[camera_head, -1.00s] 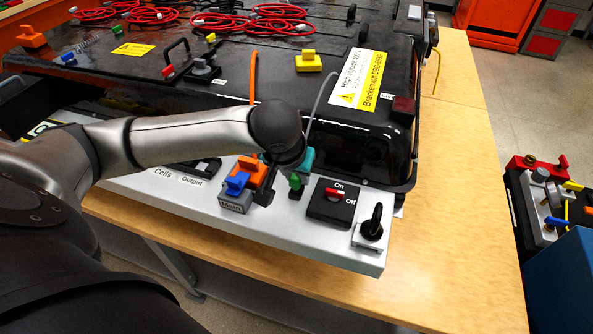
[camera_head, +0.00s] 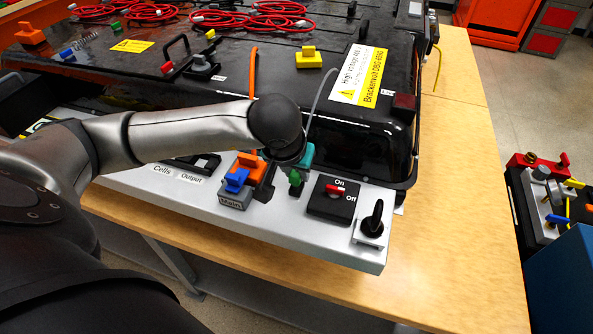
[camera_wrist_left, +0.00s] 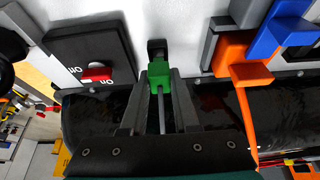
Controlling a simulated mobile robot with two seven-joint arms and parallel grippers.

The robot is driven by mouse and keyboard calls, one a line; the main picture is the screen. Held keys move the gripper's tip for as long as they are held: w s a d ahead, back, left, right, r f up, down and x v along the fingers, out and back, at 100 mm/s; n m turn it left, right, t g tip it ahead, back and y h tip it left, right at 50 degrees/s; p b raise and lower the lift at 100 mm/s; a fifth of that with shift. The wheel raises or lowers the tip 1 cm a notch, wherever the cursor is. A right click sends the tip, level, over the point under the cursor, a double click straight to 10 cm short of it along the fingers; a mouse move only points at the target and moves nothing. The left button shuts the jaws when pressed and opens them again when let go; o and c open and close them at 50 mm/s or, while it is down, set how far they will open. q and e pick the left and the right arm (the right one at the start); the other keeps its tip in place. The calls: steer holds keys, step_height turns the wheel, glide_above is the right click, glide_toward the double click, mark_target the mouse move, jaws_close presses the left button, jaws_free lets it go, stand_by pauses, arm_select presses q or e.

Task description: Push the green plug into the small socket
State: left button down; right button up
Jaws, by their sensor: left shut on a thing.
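The green plug (camera_head: 295,178) is at the front panel, left of the On/Off switch; it also shows in the left wrist view (camera_wrist_left: 160,76). A grey cable trails from it. My left gripper (camera_wrist_left: 160,72) is shut on the plug, a finger on each side. In the head view my left gripper (camera_head: 290,163) is partly hidden by its own wrist. The small black socket (camera_wrist_left: 157,48) is directly in front of the plug's nose in the wrist view. Whether the plug's nose has entered it I cannot tell. My right gripper is not in view.
A blue and orange connector (camera_head: 248,176) sits close to the left of the plug. The On/Off switch (camera_head: 333,198) and a black rotary knob (camera_head: 373,220) are to the right. The black battery case (camera_head: 360,150) rises just behind. The wooden table (camera_head: 460,210) is clear at right.

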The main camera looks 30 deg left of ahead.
arm_select(q)
steer(key=shift+b, duration=0.3)
stand_by(0.5)
steer(key=shift+f+b, duration=0.75)
steer(key=shift+b, duration=0.05)
steer(key=shift+s+f, duration=0.1)
steer(key=shift+f, duration=0.05)
